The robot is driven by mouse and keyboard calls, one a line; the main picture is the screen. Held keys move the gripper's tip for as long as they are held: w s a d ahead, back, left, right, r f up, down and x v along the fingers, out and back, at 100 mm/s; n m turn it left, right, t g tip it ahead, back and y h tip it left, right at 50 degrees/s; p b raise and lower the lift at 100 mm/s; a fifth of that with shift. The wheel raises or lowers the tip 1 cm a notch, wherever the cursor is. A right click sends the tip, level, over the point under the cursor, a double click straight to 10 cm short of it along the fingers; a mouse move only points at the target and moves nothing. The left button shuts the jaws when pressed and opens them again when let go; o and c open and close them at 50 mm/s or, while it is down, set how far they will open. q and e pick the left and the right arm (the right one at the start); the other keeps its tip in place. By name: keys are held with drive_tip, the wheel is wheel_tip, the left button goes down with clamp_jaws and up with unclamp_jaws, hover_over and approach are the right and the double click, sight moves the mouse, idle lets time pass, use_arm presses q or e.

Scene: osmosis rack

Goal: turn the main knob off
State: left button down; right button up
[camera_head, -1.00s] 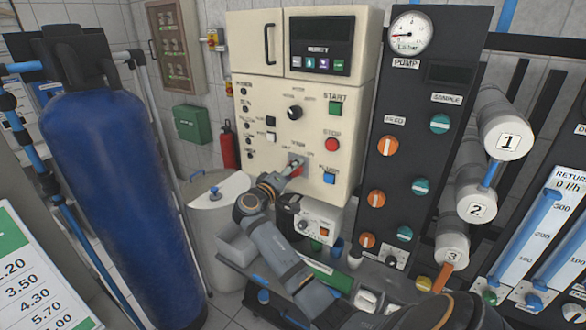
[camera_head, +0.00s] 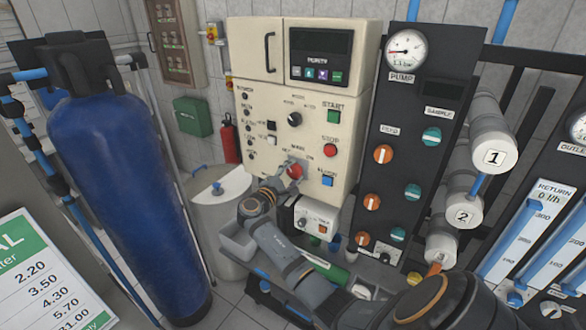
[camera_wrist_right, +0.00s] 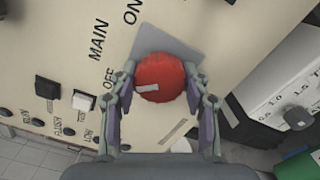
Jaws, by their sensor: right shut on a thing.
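The main knob (camera_head: 296,171) is a red round knob on a grey square plate on the front of the cream cabinet. It shows closely in the right wrist view (camera_wrist_right: 162,72), with the words MAIN, ON and OFF printed to its left. A short pale mark on the knob lies on its left side, toward the word OFF. My right gripper (camera_head: 286,178) reaches up to the knob from below. In the wrist view its two fingers (camera_wrist_right: 161,82) are on either side of the knob, shut on it. My left gripper is not in view.
A black panel (camera_head: 400,165) with orange and teal knobs stands right of the cabinet (camera_head: 262,110). START, red STOP (camera_head: 330,151) and blue (camera_head: 327,182) buttons are close by the main knob. A large blue tank (camera_head: 120,190) stands left. A small white box (camera_head: 316,215) sits below the knob.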

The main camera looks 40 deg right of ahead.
drive_tip(key=shift+n+p, duration=0.45)
drive_tip(key=shift+n, duration=0.25)
drive_tip(key=shift+f, duration=0.1)
drive_tip(key=o, duration=1.2)
drive_tip(key=shift+c, duration=0.2)
drive_tip(key=v, duration=1.2)
